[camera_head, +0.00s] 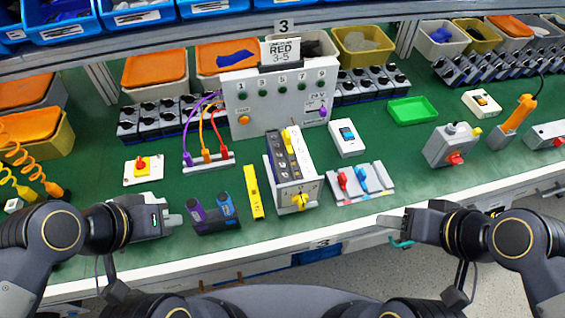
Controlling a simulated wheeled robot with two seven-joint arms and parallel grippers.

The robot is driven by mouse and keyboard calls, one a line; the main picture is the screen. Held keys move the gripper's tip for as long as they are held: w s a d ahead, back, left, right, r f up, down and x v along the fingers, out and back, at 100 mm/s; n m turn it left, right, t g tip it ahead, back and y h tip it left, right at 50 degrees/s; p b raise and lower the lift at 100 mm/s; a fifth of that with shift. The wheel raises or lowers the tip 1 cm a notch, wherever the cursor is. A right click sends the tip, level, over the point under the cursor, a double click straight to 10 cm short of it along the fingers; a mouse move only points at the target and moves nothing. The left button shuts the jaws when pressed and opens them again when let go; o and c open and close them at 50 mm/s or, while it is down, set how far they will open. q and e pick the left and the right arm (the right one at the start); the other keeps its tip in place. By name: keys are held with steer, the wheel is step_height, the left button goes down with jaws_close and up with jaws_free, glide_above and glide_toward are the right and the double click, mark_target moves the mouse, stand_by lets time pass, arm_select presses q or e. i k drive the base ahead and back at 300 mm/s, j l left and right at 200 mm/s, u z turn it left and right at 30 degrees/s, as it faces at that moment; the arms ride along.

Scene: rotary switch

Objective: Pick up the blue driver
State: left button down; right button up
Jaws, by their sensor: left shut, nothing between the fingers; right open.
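A blue-topped tool (226,204) stands next to a purple-topped one (197,211) in a dark holder (217,226) near the table's front edge. A second blue handle (361,178) is beside a red handle (342,181) on a grey tray (375,192) further right. I cannot tell for sure which blue piece is the driver. My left gripper (178,220) is shut and empty, just left of the dark holder and apart from the blue tool. My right gripper (386,221) is open and empty at the front edge, below and right of the grey tray.
A yellow level-like bar (253,192) and a grey box with a yellow knob (298,185) stand between holder and tray. A white panel (280,97) with cables rises behind. A green tray (413,110) sits back right. Some green mat left of the holder is bare.

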mark_target(227, 210)
steer(key=l+u, duration=0.2)
steer(key=l, duration=0.25)
steer(key=k+l+u, duration=0.1)
steer(key=l+u, duration=0.15)
steer(key=l, duration=0.2)
steer(key=k+l+u, duration=0.2)
steer(key=l, duration=0.25)
steer(key=i+l, duration=0.05)
steer(key=i, duration=0.05)
